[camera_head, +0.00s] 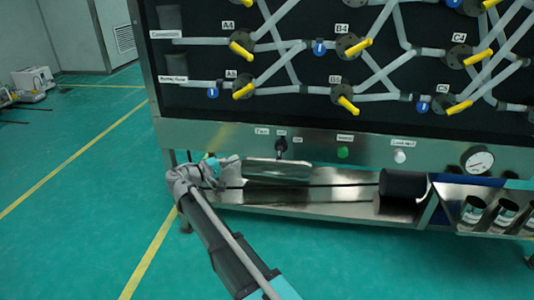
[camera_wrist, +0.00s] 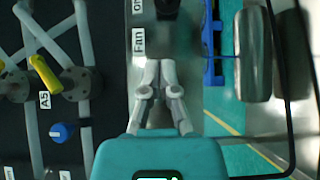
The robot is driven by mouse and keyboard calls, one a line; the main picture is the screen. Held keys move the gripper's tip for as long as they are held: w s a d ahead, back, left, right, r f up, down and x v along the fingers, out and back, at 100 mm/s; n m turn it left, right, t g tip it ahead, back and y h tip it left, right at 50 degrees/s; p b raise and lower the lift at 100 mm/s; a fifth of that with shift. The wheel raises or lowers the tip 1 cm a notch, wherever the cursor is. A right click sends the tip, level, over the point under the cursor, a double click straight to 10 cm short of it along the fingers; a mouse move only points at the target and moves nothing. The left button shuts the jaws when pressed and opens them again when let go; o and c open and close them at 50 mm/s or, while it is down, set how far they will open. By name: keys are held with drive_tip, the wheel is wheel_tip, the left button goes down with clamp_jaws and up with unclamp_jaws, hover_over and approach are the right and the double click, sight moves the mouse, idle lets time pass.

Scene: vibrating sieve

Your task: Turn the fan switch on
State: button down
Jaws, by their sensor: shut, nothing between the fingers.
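The fan switch (camera_head: 281,147) is a dark knob on the steel control strip, right of the "Fan" label (camera_head: 262,131). In the wrist view a dark part of the switch (camera_wrist: 167,8) is cut off at the top edge, beyond the "Fan" label (camera_wrist: 138,41). My gripper (camera_wrist: 160,63) is shut and empty, its fingertips close together beside that label and apart from the switch. In the head view my gripper (camera_head: 234,160) is left of and slightly below the switch. The exact setting of the knob is too small to tell.
A green button (camera_head: 343,152), a white button (camera_head: 400,157) and a pressure gauge (camera_head: 477,160) lie farther right on the strip. A metal plate (camera_head: 278,169) juts out below the switch. Yellow-handled valves (camera_head: 242,44) and pipes fill the panel above.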

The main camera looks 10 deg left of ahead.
sight(280, 150)
drive_tip(key=shift+w+d, duration=0.1)
drive_tip(key=shift+s+d+x, duration=0.3)
drive_tip(key=shift+s+x, duration=0.05)
drive_tip(key=shift+x, duration=1.75)
drive_tip(key=shift+s+d+x, duration=0.3)
drive_tip(key=shift+x, duration=1.85)
drive_tip(key=shift+s+d+x, duration=0.35)
drive_tip(key=shift+x, duration=1.75)
